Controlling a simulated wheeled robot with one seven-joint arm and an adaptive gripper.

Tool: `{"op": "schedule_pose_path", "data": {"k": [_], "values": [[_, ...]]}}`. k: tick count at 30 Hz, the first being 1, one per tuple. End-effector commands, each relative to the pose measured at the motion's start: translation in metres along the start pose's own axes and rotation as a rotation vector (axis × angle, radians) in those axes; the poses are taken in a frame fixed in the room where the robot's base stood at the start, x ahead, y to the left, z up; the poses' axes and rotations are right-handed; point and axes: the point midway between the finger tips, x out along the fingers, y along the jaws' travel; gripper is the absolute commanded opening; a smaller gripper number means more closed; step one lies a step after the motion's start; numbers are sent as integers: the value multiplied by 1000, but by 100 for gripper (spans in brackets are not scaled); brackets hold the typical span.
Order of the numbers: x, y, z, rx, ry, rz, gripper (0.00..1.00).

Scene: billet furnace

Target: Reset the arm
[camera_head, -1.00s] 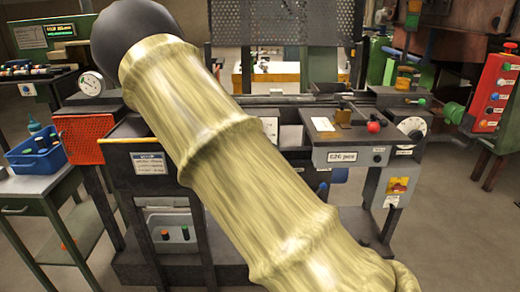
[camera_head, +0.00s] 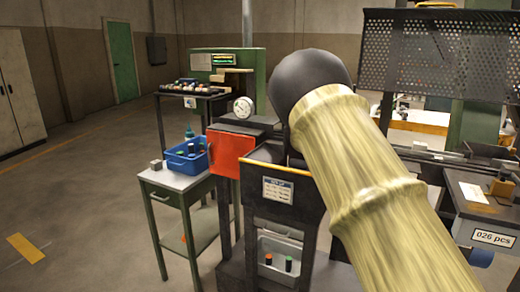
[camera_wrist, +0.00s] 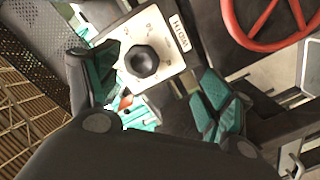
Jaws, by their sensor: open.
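My arm, in a ribbed pale gold sleeve with a dark round end, crosses the right half of the head view. My gripper is hidden in that view. In the wrist view my gripper (camera_wrist: 158,70) is open, with its teal-padded fingers spread apart and nothing held between them. A white dial plate with a black knob (camera_wrist: 144,60) shows beyond and between the fingers. I cannot tell how far it is from the fingertips.
A red handwheel (camera_wrist: 265,25) is at the upper right of the wrist view. In the head view a small table (camera_head: 165,185) carries a blue bin (camera_head: 188,165). Machine housings, an orange-red panel (camera_head: 230,152) and a perforated guard (camera_head: 440,50) surround my arm. Floor at left is open.

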Motion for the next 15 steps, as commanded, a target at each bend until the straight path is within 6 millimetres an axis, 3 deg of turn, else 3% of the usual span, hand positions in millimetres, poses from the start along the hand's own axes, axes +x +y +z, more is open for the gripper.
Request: {"op": "schedule_pose_path", "data": {"k": [8,15], "values": [[-62,-90,101,59,-267,-248,81],[-152,-159,181,115,-531,-461,81]]}}
